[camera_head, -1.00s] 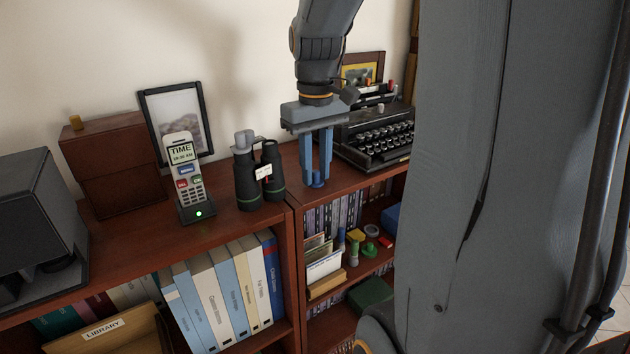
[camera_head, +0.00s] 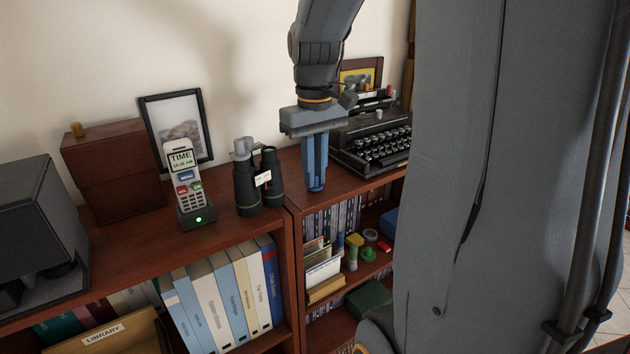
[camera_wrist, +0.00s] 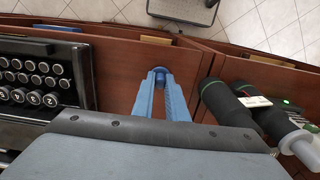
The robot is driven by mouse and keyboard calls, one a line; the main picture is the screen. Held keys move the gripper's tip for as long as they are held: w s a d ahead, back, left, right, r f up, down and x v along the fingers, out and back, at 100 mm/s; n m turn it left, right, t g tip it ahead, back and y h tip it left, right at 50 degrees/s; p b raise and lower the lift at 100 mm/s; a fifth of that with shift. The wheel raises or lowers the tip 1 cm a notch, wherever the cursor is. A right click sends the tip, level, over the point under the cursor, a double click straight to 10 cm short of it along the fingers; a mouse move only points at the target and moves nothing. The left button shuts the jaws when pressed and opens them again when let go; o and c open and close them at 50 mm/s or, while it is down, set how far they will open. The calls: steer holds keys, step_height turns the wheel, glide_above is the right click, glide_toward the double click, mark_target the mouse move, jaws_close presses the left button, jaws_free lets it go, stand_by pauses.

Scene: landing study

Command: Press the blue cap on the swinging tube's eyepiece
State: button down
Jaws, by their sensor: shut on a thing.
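The blue cap (camera_wrist: 159,72) sits between my fingertips at the top of the shelf unit, seen in the wrist view. My gripper (camera_head: 315,186) points straight down just above the shelf top, and its blue fingers are shut on the cap; it also shows in the wrist view (camera_wrist: 160,80). The cap is mostly hidden by the fingers in the head view. Dark binoculars (camera_head: 258,182) with green rings stand upright to the left of my gripper. A small white tag (camera_head: 263,178) hangs on them. One eyepiece (camera_head: 241,148) has a grey top; the other looks dark.
A black typewriter (camera_head: 375,142) stands close right of my gripper. A cordless phone (camera_head: 186,190) stands left of the binoculars, with a picture frame (camera_head: 176,128) behind. The shelf's front edge is near my fingers. Small items lie on the shelf below.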

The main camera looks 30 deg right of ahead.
steer(key=shift+r+p, duration=1.85)
steer(key=shift+r, duration=0.3)
steer(key=c, duration=2.3)
jaws_free()
jaws_close()
steer(key=shift+a+r+p, duration=0.25)
steer(key=shift+r+p, duration=0.1)
steer(key=a+r+p, duration=0.2)
steer(key=a+r, duration=0.1)
steer(key=r, duration=0.1)
steer(key=a+r+m+p, duration=0.1)
steer(key=a+r+p, duration=0.1)
steer(key=a+r, duration=0.1)
steer(key=a+r+m+p, duration=0.1)
steer(key=a+r+p, duration=0.2)
steer(key=r, duration=0.2)
steer(key=shift+w+a, duration=0.1)
steer(key=shift+w, duration=0.3)
step_height(320, 180, down, 3)
steer(key=shift+r+b, duration=0.2)
steer(key=shift+b, duration=0.25)
steer(key=shift+f, duration=0.6)
steer(key=shift+f+b, duration=0.3)
steer(key=shift+f, duration=0.6)
